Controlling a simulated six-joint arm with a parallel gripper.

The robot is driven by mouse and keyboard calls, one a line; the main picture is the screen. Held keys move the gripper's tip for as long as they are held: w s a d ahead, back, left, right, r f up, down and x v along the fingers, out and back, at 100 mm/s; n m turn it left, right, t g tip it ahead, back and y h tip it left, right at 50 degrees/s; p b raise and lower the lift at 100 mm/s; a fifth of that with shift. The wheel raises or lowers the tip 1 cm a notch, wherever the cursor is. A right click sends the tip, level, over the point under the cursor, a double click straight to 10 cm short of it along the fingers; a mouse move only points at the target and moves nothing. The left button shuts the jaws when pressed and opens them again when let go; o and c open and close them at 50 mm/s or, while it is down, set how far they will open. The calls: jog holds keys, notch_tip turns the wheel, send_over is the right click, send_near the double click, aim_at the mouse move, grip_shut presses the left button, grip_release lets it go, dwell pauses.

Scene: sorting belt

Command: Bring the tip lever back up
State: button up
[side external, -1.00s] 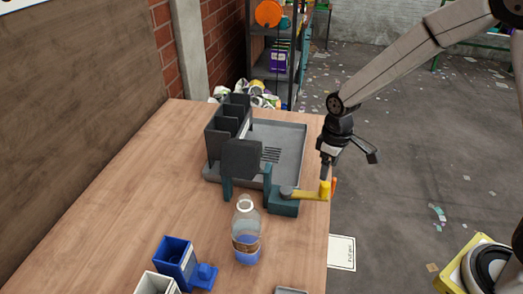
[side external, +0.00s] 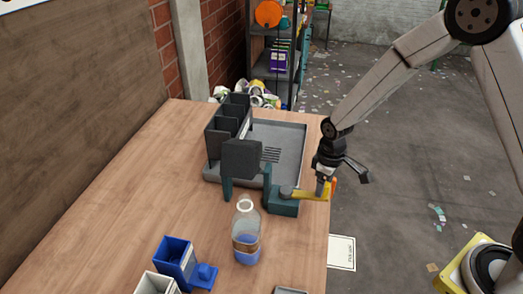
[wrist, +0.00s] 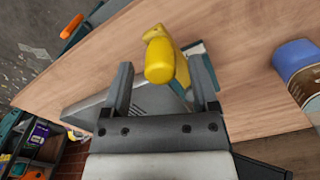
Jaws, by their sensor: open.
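The yellow tip lever (side external: 308,194) lies about level on the teal bracket (side external: 284,207) at the table's right edge, its outer end pointing right. In the wrist view the lever's rounded yellow knob (wrist: 160,68) shows between the two fingers. My gripper (side external: 322,190) is at the lever's outer end, reaching down from above. Its jaws (wrist: 160,80) are open with a gap on both sides of the knob. The side view hides how deep the fingers sit around it. A grey tray (side external: 290,150) stands behind the bracket.
A dark divided bin (side external: 222,128) stands at the tray's left. A blue box (side external: 176,260) is at the front left. The table's middle left is clear.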

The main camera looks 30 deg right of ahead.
jog(key=shift+f, duration=0.9)
jog(key=shift+c, duration=0.2)
grip_shut()
dwell(0.8)
